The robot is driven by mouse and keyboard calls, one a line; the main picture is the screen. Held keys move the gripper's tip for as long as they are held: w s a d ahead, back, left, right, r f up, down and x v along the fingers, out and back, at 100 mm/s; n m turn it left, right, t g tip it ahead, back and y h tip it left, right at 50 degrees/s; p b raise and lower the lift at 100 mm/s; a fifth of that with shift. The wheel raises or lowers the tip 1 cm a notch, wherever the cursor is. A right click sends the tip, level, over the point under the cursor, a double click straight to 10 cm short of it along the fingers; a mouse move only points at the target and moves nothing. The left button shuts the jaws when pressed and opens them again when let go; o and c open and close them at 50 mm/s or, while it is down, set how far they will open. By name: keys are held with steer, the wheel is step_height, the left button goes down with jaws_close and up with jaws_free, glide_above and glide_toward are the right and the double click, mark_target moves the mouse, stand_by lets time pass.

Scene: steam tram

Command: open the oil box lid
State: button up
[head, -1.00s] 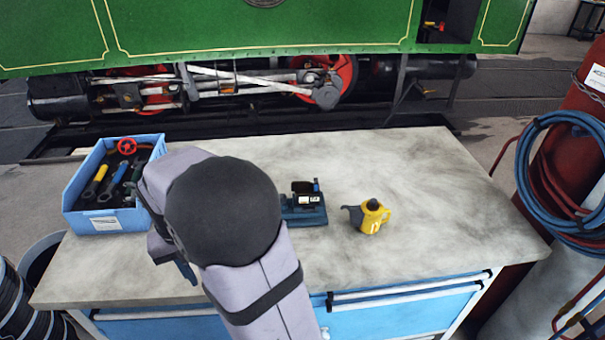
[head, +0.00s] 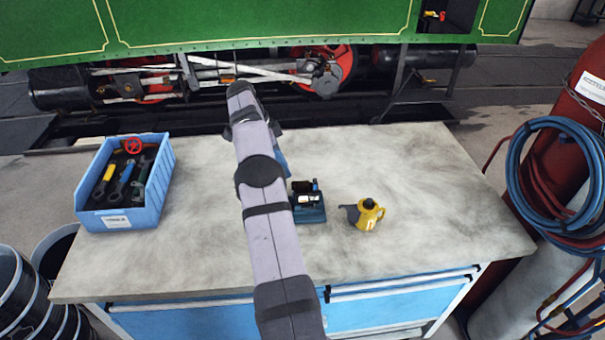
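A small dark blue unit (head: 309,215) with a black upper part and a white label stands on the workbench near its middle. It appears to be the oil box; I cannot make out whether its lid is up or down. My arm reaches across the bench just left of it and hides its left side. A blue part of my gripper (head: 282,162) shows behind the arm, above and beyond the unit in the picture. The rest of the gripper is hidden, so its opening cannot be seen.
A yellow oil can (head: 368,215) with a grey spout stands just right of the unit. A blue bin (head: 146,211) of tools sits at the bench's left end. The right half of the workbench (head: 440,190) is clear. A green steam tram (head: 200,22) stands behind.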

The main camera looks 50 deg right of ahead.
mark_target(305, 182)
steer(key=s+d+m, duration=0.2)
steer(key=shift+d, duration=0.3)
steer(key=shift+x, duration=1.3)
steer(key=shift+p+x, duration=0.95)
steer(key=shift+x, duration=1.3)
steer(key=shift+s, duration=0.1)
jaws_close()
